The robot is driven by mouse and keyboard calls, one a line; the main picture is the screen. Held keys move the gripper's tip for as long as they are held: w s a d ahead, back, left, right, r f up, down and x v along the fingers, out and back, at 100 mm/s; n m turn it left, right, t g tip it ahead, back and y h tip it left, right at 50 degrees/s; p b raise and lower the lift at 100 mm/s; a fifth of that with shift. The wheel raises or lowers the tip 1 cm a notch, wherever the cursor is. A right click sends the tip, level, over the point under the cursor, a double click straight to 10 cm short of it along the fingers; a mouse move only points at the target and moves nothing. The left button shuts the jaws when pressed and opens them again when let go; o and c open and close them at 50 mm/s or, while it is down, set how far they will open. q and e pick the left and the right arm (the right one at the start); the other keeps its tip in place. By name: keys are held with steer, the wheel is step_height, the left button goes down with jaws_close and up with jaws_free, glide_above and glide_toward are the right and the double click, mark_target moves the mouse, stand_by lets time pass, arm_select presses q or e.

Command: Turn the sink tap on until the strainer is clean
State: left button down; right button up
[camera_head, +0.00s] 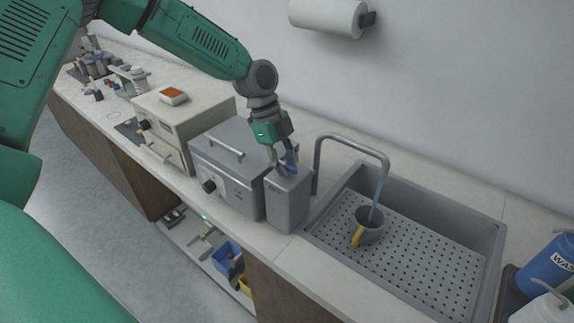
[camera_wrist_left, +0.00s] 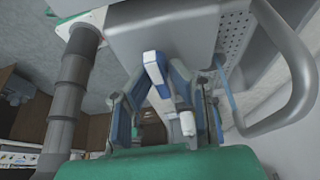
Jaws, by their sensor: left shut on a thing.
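The sink tap (camera_head: 352,143) is a grey arched pipe at the left end of the sink, and it also shows in the left wrist view (camera_wrist_left: 292,95). A bluish stream of water (camera_head: 378,190) runs from its spout. The strainer (camera_head: 369,222), a grey cup with a yellow handle, stands under the stream on the perforated sink floor; whether it is clean is too small to tell. My left gripper (camera_head: 283,167) points down at the top of a grey box-shaped block beside the tap, shut on a small blue-ended lever (camera_wrist_left: 154,66). My right gripper is out of view.
The grey sink (camera_head: 440,197) has a raised rim. Left of the block (camera_head: 289,203) stand a grey lidded machine (camera_head: 226,165) and a beige one (camera_head: 178,125). A blue wash bottle (camera_head: 548,268) stands right of the sink. A paper roll (camera_head: 328,17) hangs on the wall.

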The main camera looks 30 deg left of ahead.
arm_select(q)
steer(key=shift+w+a, duration=0.1)
stand_by(0.3)
steer(key=c, duration=1.5)
jaws_free()
steer(key=shift+a, duration=0.1)
steer(key=shift+a+r, duration=0.1)
steer(key=v, duration=1.1)
steer(key=shift+w+a+r, duration=0.1)
steer(key=shift+a+r, duration=0.05)
steer(key=shift+a, duration=0.1)
